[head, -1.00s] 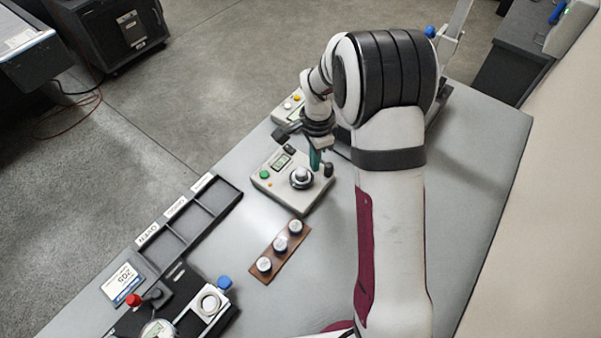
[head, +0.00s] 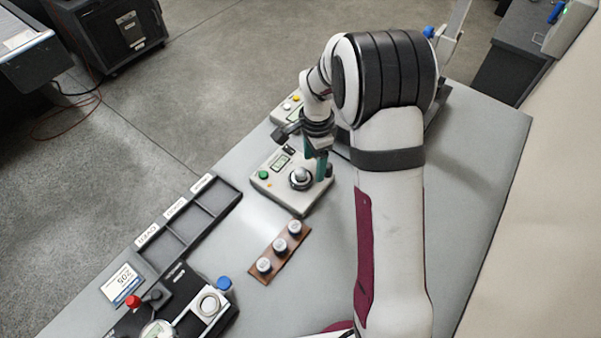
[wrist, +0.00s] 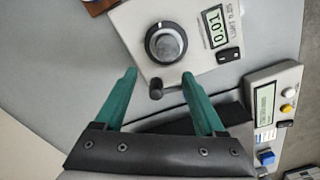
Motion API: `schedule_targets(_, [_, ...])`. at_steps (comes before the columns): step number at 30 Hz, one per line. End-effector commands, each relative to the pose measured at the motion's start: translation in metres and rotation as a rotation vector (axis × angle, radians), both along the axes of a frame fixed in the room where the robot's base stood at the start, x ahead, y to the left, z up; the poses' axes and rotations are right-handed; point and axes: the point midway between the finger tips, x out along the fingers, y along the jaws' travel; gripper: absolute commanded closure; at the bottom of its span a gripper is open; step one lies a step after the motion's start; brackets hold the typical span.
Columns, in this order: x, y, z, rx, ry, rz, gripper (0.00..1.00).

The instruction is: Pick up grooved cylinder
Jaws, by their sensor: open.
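A grey, round-topped cylinder (wrist: 167,45) stands in a dark ring on a pale instrument box. It is the likely grooved cylinder, but no groove can be made out. It also shows in the head view (head: 301,174). My gripper (wrist: 159,75) has two green fingers, spread apart with nothing between them. In the wrist view the cylinder lies just beyond the fingertips, roughly centred between them. In the head view my gripper (head: 318,170) hangs at the back right of the cylinder, apart from it.
The instrument box (head: 292,202) has a display, a green button and a dark knob (wrist: 156,90) close to my fingertips. A brown rack (head: 263,251) holds three small capped pieces. A black divided tray (head: 215,214) lies left. A second instrument (wrist: 276,78) stands right in the wrist view.

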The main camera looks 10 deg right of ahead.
Motion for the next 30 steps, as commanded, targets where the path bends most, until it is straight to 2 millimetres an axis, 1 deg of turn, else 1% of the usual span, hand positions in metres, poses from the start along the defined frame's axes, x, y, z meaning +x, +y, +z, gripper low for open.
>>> schedule_targets(2, [0.0,0.0,0.0,0.0,0.0,0.0,0.28])
schedule_targets(3, [0.001,0.001,0.005,0.0,-0.002,0.0,0.28])
schedule_targets(4, [0.003,0.004,0.016,-0.001,-0.005,-0.001,0.28])
schedule_targets(5, [0.005,0.008,0.035,-0.002,-0.01,-0.004,0.28])
schedule_targets(6, [0.006,0.015,0.064,-0.003,-0.012,-0.011,0.28])
schedule_targets(9, [-0.001,0.029,0.121,-0.002,-0.01,-0.032,0.28])
schedule_targets(10, [-0.003,0.031,0.128,0.0,-0.006,-0.037,0.28])
schedule_targets(11, [-0.005,0.032,0.131,-0.001,-0.003,-0.041,0.28])
schedule_targets(13, [-0.006,0.032,0.119,0.0,0.004,-0.045,0.28])
schedule_targets(18, [-0.007,0.032,0.067,-0.001,0.007,-0.045,0.28])
schedule_targets(21, [-0.006,0.032,0.045,-0.001,0.004,-0.044,0.28])
schedule_targets(26, [-0.005,0.032,0.024,-0.001,0.002,-0.044,0.28])
schedule_targets(30, [-0.002,0.032,-0.005,0.0,0.004,-0.045,0.28])
